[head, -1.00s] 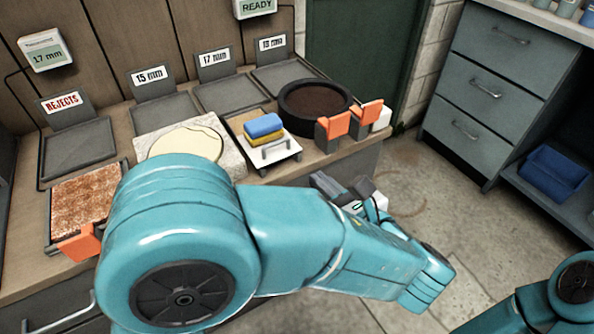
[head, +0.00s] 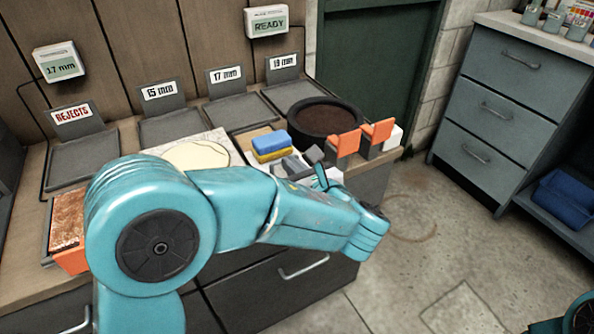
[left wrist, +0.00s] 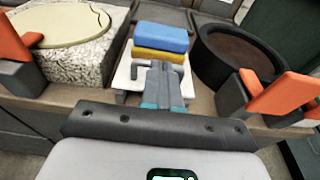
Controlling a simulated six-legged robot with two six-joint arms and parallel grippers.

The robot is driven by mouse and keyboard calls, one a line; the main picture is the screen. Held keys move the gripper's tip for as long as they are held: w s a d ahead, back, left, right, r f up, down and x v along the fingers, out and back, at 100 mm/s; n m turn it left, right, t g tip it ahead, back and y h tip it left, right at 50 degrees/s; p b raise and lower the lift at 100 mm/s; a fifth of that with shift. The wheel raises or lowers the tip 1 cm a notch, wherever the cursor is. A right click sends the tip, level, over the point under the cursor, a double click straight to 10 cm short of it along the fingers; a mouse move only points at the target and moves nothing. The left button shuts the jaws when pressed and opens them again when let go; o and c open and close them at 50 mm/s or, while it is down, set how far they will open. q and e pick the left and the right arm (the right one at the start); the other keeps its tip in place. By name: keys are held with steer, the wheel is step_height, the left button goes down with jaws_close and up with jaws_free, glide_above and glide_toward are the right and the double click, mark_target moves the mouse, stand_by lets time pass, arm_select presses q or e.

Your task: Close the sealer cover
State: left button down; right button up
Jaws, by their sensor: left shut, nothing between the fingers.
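No part is marked as the sealer or its cover, so I cannot tell which it is. My left gripper (head: 304,160) is shut and empty at the front of a low white stand (left wrist: 125,80). In the left wrist view the dark fingertips (left wrist: 163,82) are in front of or over the stand and hide part of it. A grey bar handle (left wrist: 180,72) shows beside the fingertips; I cannot tell whether they touch it. A blue block (head: 264,130) over a yellow block (head: 272,154) lies behind them. My right gripper is out of view.
A round black-rimmed pan (head: 325,118) and two orange-and-grey blocks (head: 345,145) (head: 376,134) stand right of the gripper. A speckled slab (left wrist: 75,65) stands left. Labelled trays line the back, near a READY display (head: 267,22). Open floor lies right of the counter.

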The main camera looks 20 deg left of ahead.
mark_target(271, 138)
arm_select(q)
steer(key=x, duration=0.3)
steer(key=r+p+x, duration=0.1)
steer(key=x, duration=0.3)
steer(key=r+p+x, duration=0.1)
steer(key=x, duration=0.2)
steer(key=shift+w+a+f, duration=0.1)
steer(key=shift+w+a, duration=0.15)
steer(key=shift+a, duration=0.05)
steer(key=shift+a+r, duration=0.1)
steer(key=shift+r, duration=0.1)
steer(key=shift+r+p, duration=0.1)
steer(key=shift+p, duration=0.2)
